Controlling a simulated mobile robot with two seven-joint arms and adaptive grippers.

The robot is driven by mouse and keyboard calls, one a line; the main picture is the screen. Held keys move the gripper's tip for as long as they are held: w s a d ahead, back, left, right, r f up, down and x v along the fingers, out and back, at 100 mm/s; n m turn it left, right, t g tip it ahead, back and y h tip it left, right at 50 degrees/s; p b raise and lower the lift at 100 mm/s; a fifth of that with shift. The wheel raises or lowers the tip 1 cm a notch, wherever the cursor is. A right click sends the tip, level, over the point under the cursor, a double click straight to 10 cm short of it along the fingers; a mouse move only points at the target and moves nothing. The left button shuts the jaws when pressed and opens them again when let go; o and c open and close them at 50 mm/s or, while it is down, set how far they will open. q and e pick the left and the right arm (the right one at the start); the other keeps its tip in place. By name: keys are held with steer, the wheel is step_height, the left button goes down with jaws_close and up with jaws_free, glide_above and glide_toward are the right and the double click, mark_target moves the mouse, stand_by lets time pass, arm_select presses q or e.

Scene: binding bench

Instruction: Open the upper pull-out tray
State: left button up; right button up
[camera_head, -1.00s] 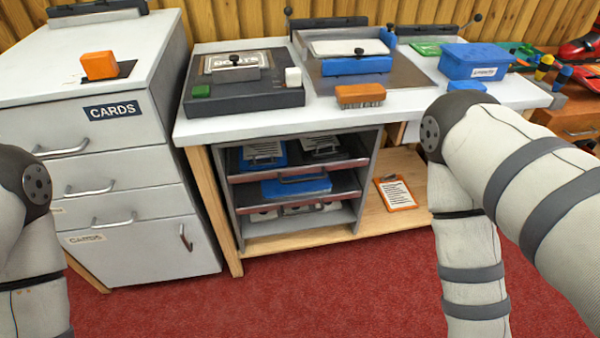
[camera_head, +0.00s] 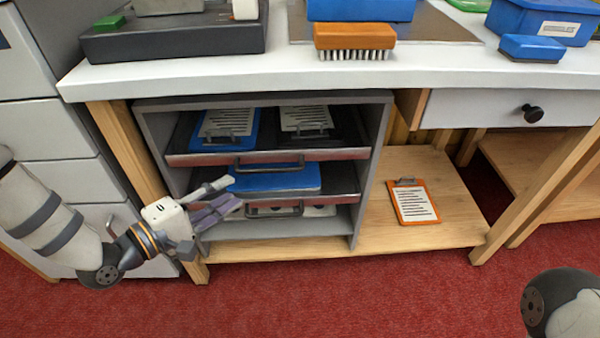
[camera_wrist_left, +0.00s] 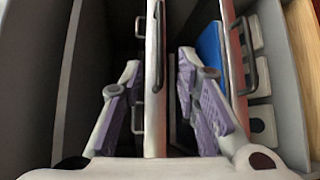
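The upper pull-out tray (camera_head: 190,160) sits in the grey under-bench cabinet, its reddish front level with the cabinet opening. It holds a blue clipboard (camera_head: 227,128) and a dark one (camera_head: 305,121). Its dark bar handle (camera_head: 268,165) is at the middle of the front. My left gripper (camera_head: 232,193) is open and empty, pointing at the cabinet from the front left. In the left wrist view, the upper tray's front edge (camera_wrist_left: 155,110) runs between the spread fingers (camera_wrist_left: 159,62), apart from both. I cannot tell how deep the handle is between them. My right gripper is out of view.
The lower tray (camera_head: 347,197) with a blue item (camera_head: 275,180) is just below. The bench top (camera_head: 250,75) overhangs the cabinet. A wooden leg (camera_head: 130,150) stands close to my left arm. An orange clipboard (camera_head: 414,203) lies on the low shelf. Red floor in front is clear.

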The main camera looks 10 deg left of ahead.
mark_target(261, 172)
arm_select(q)
steer(key=b+x, duration=0.2)
steer(key=x, duration=0.9)
jaws_close()
